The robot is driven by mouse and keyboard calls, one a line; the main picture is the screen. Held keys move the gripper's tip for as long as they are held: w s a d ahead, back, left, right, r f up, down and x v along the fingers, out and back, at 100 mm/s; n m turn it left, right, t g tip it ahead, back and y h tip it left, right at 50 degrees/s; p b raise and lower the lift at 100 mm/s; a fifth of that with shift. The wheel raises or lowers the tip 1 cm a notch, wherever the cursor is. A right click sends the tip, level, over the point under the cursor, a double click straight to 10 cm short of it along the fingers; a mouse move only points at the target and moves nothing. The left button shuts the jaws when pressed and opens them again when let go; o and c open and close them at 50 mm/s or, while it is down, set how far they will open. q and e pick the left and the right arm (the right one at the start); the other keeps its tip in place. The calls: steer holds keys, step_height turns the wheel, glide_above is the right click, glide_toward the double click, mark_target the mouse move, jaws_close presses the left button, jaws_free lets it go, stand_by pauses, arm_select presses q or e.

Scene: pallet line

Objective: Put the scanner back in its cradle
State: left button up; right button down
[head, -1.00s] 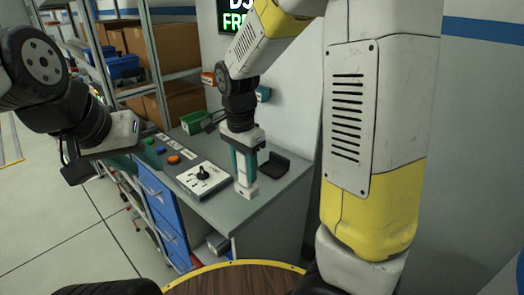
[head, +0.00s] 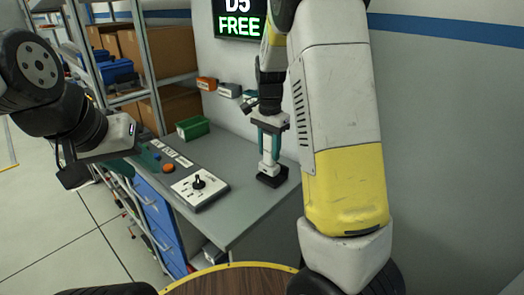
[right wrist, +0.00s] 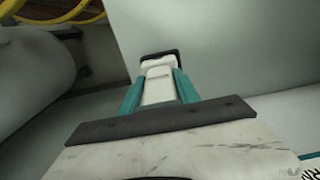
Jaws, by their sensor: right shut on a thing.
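My right gripper (head: 268,150) is shut on the white scanner (head: 268,165), which is upright between its teal fingers. The black cradle (head: 274,181) is on the grey worktop, directly under the scanner. The scanner's lower end meets the cradle in the head view; I cannot tell how deep it sits. In the right wrist view the scanner (right wrist: 158,85) shows between the fingers, with the dark cradle edge (right wrist: 178,55) around its far end. My left gripper (head: 121,166) hangs left of the workbench, apart from the scanner; its jaws are not clear.
The workbench (head: 235,215) carries a joystick panel (head: 199,188), coloured buttons and a green bin (head: 193,128). Small wall bins (head: 229,90) hang behind. Shelving with boxes stands at the back left. A round wooden top (head: 235,280) is at the front.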

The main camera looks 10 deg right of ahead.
mark_target(271, 157)
steer(key=f, duration=0.3)
steer(key=shift+w+d, duration=0.35)
steer(key=shift+f, duration=0.3)
steer(key=shift+f, duration=0.15)
steer(key=c, duration=0.9)
jaws_free()
